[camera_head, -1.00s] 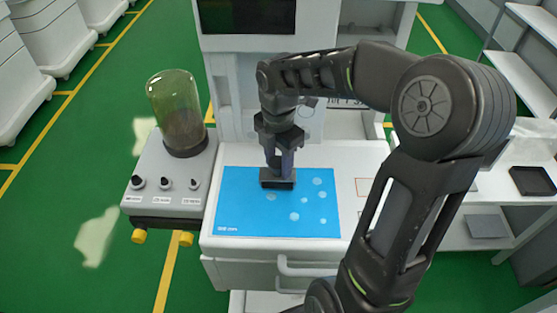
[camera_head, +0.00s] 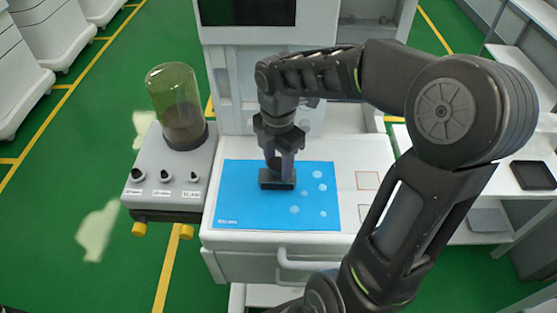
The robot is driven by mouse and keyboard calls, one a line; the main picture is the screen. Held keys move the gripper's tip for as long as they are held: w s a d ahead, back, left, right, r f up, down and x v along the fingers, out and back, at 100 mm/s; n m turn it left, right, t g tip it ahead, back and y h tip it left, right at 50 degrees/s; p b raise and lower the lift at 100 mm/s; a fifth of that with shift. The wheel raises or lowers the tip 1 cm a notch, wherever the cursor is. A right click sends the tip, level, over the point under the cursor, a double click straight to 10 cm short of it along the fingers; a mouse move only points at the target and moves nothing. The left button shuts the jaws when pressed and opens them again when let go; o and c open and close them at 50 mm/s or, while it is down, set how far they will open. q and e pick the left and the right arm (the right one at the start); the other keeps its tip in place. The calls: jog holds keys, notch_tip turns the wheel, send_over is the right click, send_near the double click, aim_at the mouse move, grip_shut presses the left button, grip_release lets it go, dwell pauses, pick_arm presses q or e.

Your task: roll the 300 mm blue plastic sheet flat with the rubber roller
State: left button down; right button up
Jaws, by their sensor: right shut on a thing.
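The blue plastic sheet (camera_head: 250,211) lies on the white cart top, with several pale round spots like bubbles on its right half. The dark rubber roller (camera_head: 277,181) rests on or just over the sheet, left of the spots; contact is hard to tell. My right gripper (camera_head: 279,170) is shut on the roller from above, fingers pointing down. The roller and gripper hide part of the sheet's upper middle. My left gripper is not in view.
A grey unit with knobs (camera_head: 163,177) and a greenish glass cylinder (camera_head: 177,105) stands left of the sheet. Outlined squares (camera_head: 368,180) mark the clear cart top at right. A drawer handle (camera_head: 305,265) juts out in front. A shelf with a dark tray (camera_head: 531,175) stands at right.

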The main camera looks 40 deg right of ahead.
jog(key=shift+s+a+f, duration=0.1)
jog(key=shift+s+a, duration=0.4)
jog(key=shift+s, duration=0.1)
jog(key=shift+s+a, duration=0.65)
jog(key=shift+s, duration=0.15)
jog(key=shift+s+a, duration=0.75)
jog(key=shift+s, duration=0.1)
jog(key=shift+s, duration=0.1)
jog(key=shift+s+a, duration=0.65)
jog(key=shift+s, duration=0.1)
